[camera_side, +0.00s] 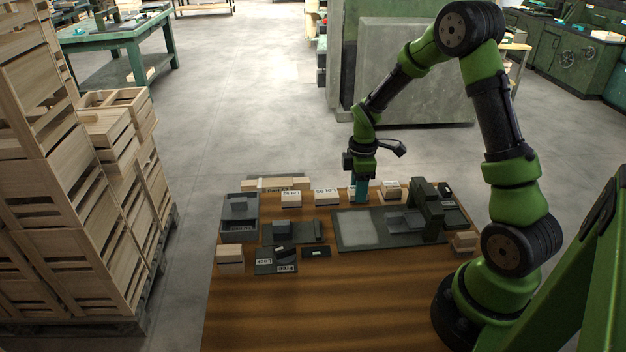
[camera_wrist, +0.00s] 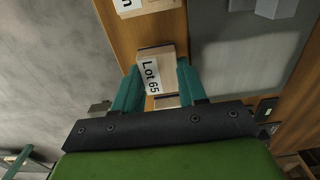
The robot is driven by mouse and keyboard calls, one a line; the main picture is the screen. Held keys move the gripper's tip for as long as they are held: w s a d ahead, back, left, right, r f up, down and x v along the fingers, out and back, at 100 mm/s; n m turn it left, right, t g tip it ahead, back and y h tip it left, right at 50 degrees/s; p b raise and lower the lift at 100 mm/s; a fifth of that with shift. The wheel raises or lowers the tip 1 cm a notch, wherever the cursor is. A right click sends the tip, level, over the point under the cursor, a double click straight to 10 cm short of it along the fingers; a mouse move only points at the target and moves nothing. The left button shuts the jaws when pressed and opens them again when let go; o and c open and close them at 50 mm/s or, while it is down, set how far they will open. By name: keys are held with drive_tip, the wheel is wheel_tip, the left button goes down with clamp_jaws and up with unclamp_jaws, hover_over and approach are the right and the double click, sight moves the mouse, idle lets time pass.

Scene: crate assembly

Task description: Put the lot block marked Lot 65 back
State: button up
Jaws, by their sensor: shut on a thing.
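The wooden lot block marked Lot 65 (camera_wrist: 152,72) sits between the two teal fingers of my gripper (camera_wrist: 160,84) in the wrist view, its white label facing the camera. In the side view my gripper (camera_side: 360,190) points down at the back edge of the table, in the row of labelled blocks. The fingers largely hide the held block there. I cannot tell whether it touches the table or hangs just above it.
Labelled blocks stand to the left (camera_side: 326,197) and right (camera_side: 391,190) of my gripper. A grey mat (camera_side: 345,242) with a dark upright fixture (camera_side: 428,205) lies in front. A dark tray (camera_side: 239,226) stands at left. The table's front is bare wood (camera_side: 320,310).

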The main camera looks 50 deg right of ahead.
drive_tip(key=shift+f, duration=0.1)
drive_tip(key=o, duration=1.1)
wheel_tip(320, 180, up, 12)
drive_tip(key=s+a+r+m+t+y, duration=0.1)
drive_tip(key=s+a+r+m+t, duration=0.2)
drive_tip(key=a, duration=0.6)
drive_tip(key=s+a+r+m+t+y, duration=0.1)
drive_tip(key=s+a+r+m+t, duration=0.3)
drive_tip(key=s+a+r+m, duration=0.4)
drive_tip(key=shift+s+a+r+m, duration=0.15)
drive_tip(key=shift+s+a+m, duration=0.6)
drive_tip(key=shift+s+m, duration=0.3)
